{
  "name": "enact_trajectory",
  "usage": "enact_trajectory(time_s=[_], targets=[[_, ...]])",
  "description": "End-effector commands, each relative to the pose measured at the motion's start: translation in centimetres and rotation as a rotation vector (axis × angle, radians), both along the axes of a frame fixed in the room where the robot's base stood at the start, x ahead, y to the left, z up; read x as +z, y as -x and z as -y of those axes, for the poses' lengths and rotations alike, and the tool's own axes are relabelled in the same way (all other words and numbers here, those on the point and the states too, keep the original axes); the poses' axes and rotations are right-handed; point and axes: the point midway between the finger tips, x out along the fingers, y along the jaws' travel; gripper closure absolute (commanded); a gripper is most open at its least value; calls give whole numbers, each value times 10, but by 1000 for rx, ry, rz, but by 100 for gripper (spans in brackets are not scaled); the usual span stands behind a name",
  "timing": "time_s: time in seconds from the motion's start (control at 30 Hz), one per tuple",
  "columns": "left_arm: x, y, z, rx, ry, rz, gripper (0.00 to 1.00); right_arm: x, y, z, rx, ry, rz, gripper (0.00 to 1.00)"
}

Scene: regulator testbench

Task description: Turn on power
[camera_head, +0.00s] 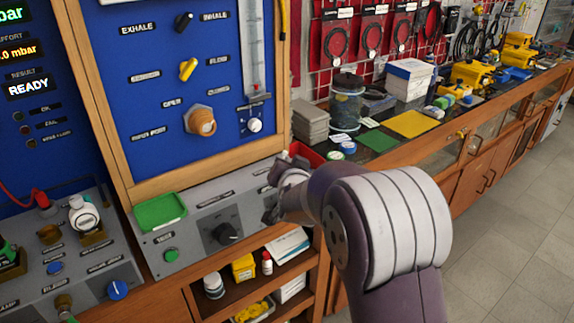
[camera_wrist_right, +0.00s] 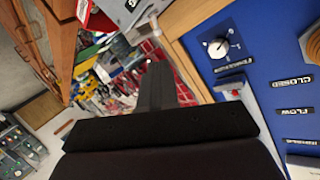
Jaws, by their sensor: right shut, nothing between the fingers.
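A grey control box (camera_head: 195,218) stands on the bench below the blue panel (camera_head: 150,80). Its face carries a green button (camera_head: 171,255), a black rotary knob (camera_head: 222,233) and small black labels too blurred to read. My right gripper (camera_head: 272,203) is shut and empty at the right end of the box's face. It and my wrist hide that part of the box, so I cannot tell whether it touches anything. In the right wrist view the dark closed fingers (camera_wrist_right: 156,85) point away from the camera. No control marked as power is readable. My left gripper is not in view.
A green tray (camera_head: 160,210) lies on the box. Another grey device (camera_head: 70,262) with fittings and a blue knob stands at left. A shelf (camera_head: 245,285) with bottles is below. A wooden bench (camera_head: 470,135) with a jar (camera_head: 346,103) and yellow tools runs right; floor is clear.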

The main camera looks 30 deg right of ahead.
Motion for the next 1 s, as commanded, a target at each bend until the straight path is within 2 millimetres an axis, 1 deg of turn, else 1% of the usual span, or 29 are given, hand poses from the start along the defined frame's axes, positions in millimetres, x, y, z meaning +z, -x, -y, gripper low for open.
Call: enact_trajectory(time_s=[0.1, 0.23, 0.8, 0.87, 0.9, 0.97, 1.0], targets=[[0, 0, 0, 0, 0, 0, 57, 8, 13, -6, 0, 0, 2, 100], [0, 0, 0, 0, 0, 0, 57, 10, 21, -8, 0, 1, 1, 100], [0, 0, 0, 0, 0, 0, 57, 9, 22, -10, 4, 0, -9, 100], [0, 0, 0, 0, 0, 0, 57, -3, 24, -16, 34, -10, -68, 100], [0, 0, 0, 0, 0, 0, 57, -20, 31, -24, 72, -21, -145, 100], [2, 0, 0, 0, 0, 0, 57, -49, 51, -45, 166, -39, -315, 100], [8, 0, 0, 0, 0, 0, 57, -67, 70, -65, 250, -50, -451, 100]])
